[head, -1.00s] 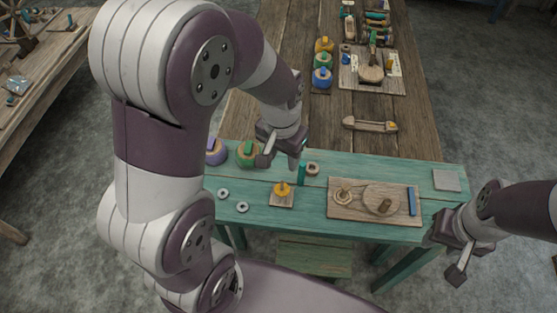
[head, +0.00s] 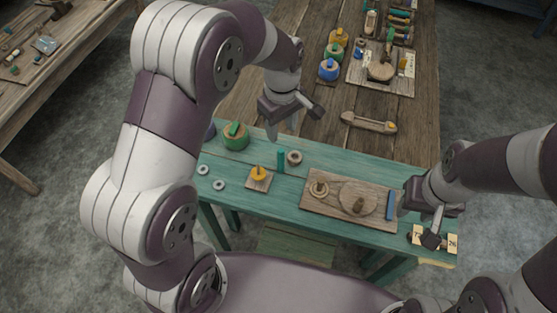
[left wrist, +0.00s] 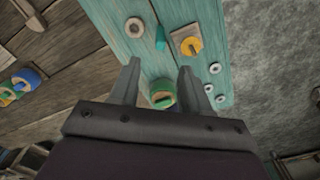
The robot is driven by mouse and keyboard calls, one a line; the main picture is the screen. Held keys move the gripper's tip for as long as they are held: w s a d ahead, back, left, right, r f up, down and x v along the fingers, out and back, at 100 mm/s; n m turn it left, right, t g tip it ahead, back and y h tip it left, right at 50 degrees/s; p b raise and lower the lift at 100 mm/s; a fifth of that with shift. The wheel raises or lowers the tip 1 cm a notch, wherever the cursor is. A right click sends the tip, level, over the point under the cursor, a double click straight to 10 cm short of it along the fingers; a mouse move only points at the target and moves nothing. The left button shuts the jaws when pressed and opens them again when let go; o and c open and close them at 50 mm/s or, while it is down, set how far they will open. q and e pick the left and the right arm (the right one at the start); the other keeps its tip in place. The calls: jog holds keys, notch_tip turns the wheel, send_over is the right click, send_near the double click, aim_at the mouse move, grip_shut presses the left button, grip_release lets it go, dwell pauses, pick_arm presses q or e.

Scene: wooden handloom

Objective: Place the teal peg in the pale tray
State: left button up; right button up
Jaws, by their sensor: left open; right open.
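The teal peg (head: 281,160) stands upright on the teal bench (head: 330,165), beside a small wooden ring (head: 294,157). It also shows in the left wrist view (left wrist: 160,38), beyond my fingertips. My left gripper (head: 284,128) is open and empty above the bench's back edge, apart from the peg. In the left wrist view its fingers (left wrist: 158,68) spread with nothing held between them. My right gripper (head: 420,218) is open over the bench's right end. I cannot make out the pale tray for certain; my right gripper and arm cover part of that end.
A green-lidded pot (head: 236,137), a yellow knob on a small board (head: 259,177) and washers (head: 219,185) stand left on the bench. A wooden board with a disc (head: 330,208) lies right of centre. Numbered tags (head: 452,243) lie near the right end. The brown table (head: 310,135) adjoins behind.

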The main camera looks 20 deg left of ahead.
aim_at(281, 151)
pick_arm(q)
jog(key=f, duration=0.4)
jog(key=shift+s+a+p, duration=0.15)
jog(key=shift+a+p, duration=0.05)
jog(key=shift+p, duration=0.15)
jog(key=f, duration=0.1)
jog(key=d+f, duration=0.1)
jog(key=shift+w+f, duration=0.3)
jog(key=f, duration=0.1)
jog(key=f+p, duration=0.1)
jog(key=f, duration=0.1)
jog(key=f+p, duration=0.1)
jog(key=f, duration=0.1)
jog(key=shift+s+a, duration=0.25)
jog(key=shift+a, duration=0.15)
jog(key=shift+w+d+f, duration=0.15)
jog(key=shift+f, duration=0.1)
grip_shut()
